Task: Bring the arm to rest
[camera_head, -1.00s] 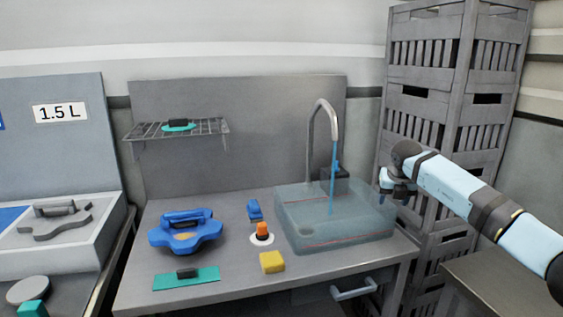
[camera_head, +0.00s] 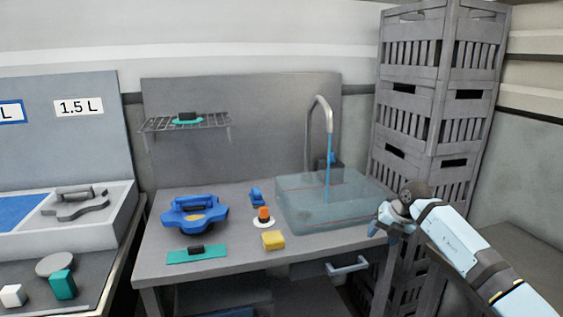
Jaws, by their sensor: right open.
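My right arm comes in from the lower right. Its gripper (camera_head: 384,226) is open and looks empty, at the right front corner of the clear basin (camera_head: 300,222), beside or just over the table's right edge. I cannot tell whether it touches the basin. My left gripper is not in view.
The grey table (camera_head: 225,262) holds a blue handled tool (camera_head: 194,214), a teal plate (camera_head: 197,255), a yellow block (camera_head: 273,240) and an orange-topped piece (camera_head: 263,215). A tap (camera_head: 328,112) runs a blue stream into the basin. Tall grey crates (camera_head: 440,95) stand behind my arm.

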